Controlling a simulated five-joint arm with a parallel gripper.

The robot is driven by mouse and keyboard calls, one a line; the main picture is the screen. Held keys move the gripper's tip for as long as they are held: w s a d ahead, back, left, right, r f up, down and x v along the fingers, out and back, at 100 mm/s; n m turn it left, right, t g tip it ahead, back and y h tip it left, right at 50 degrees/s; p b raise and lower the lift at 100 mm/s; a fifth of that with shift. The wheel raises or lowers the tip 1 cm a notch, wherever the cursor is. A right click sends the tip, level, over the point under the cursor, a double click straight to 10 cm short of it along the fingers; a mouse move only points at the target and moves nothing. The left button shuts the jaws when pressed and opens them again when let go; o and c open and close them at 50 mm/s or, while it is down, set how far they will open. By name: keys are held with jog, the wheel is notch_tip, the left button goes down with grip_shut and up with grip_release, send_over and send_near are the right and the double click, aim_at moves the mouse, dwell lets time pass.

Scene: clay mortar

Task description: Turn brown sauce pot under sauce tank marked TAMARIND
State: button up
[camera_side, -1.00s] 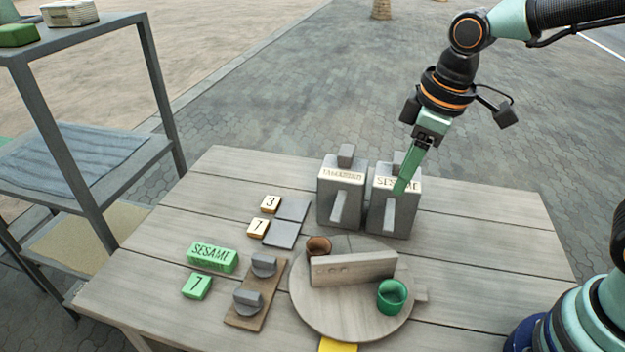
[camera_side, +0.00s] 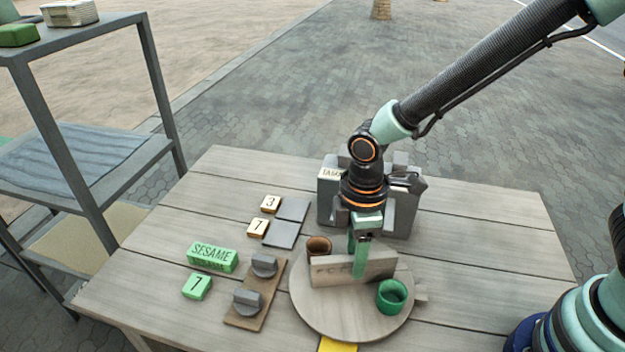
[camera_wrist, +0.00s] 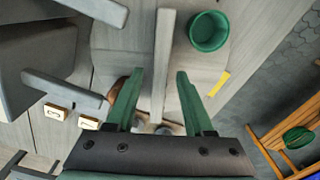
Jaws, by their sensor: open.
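The brown sauce pot (camera_side: 318,246) sits on the round turntable (camera_side: 325,315), behind the left end of its upright divider board (camera_side: 335,270). The green pot (camera_side: 392,295) is on the front right side of the board. My gripper (camera_side: 357,262) is open and low over the turntable, one finger on each side of the board. In the wrist view the board (camera_wrist: 163,60) runs between the fingers, without clear contact. The brown pot (camera_wrist: 118,88) is partly hidden by the left finger. The TAMARIND tank (camera_side: 328,198) stands behind the turntable; my arm covers part of its label and most of the SESAME tank.
Left of the turntable are a wooden strip with two grey knobs (camera_side: 264,266), a green SESAME block (camera_side: 212,257), a green 7 tile (camera_side: 197,287), cream number tiles (camera_side: 270,204) and grey squares (camera_side: 292,210). A yellow marker (camera_side: 338,345) lies at the front.

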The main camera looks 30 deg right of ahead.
jog(key=shift+f, duration=2.3)
grip_shut()
